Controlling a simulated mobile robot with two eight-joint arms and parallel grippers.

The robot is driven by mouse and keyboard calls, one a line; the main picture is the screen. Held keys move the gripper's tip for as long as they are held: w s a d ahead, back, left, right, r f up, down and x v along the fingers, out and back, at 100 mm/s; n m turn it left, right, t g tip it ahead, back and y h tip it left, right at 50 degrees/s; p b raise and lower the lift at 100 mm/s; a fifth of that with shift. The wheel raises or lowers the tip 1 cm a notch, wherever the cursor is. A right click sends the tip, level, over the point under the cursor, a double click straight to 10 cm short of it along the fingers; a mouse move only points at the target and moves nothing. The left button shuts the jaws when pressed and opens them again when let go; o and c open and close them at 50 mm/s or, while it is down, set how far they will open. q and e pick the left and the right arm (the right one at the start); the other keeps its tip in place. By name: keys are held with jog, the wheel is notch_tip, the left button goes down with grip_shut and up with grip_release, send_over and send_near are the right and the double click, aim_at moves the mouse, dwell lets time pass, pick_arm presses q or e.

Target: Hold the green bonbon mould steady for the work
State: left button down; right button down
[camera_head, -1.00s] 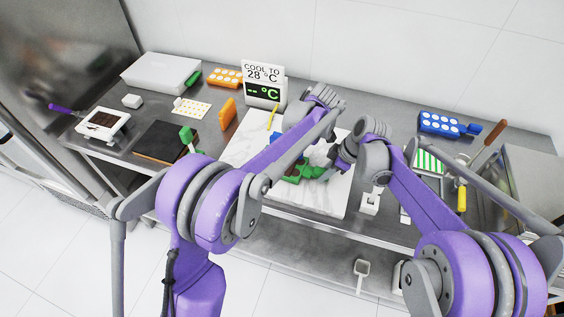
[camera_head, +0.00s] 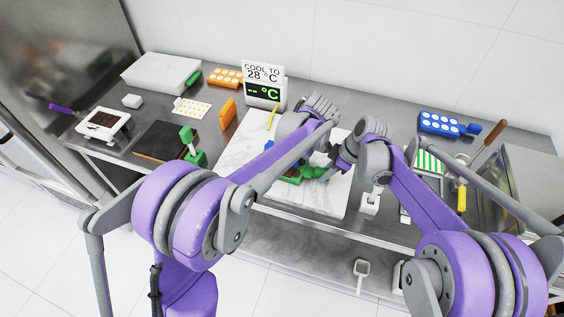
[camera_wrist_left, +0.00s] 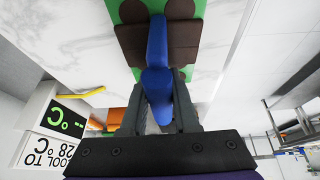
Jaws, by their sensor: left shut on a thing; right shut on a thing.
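The green bonbon mould (camera_head: 290,180) lies on the white marble slab (camera_head: 254,143), largely hidden by my arms. In the left wrist view the mould (camera_wrist_left: 182,8) shows green with dark brown patches that look like chocolate. My left gripper (camera_wrist_left: 160,90) is shut on a blue tool (camera_wrist_left: 157,50), whose end is over or against the brown area; I cannot tell if it touches. In the head view the left jaws are hidden behind my forearm. My right gripper (camera_head: 336,166) is at the mould's right end, shut on its green edge (camera_head: 316,173).
A display sign (camera_head: 264,85) stands behind the slab. A blue mould (camera_head: 440,122) sits at the back right.

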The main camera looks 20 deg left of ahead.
pick_arm(q)
jog(key=shift+d, duration=0.15)
jog(key=shift+s+a+r, duration=0.1)
jog(key=shift+s, duration=0.8)
jog(key=shift+s+a+r, duration=0.1)
jog(key=shift+s, duration=0.8)
jog(key=shift+w, duration=0.15)
jog(key=shift+w+d+f, duration=0.1)
jog(key=shift+w+f, duration=0.1)
jog(key=shift+w, duration=1.6)
jog(key=shift+w+d+r, duration=0.1)
jog(key=shift+w+d, duration=0.1)
jog(key=shift+w, duration=1.5)
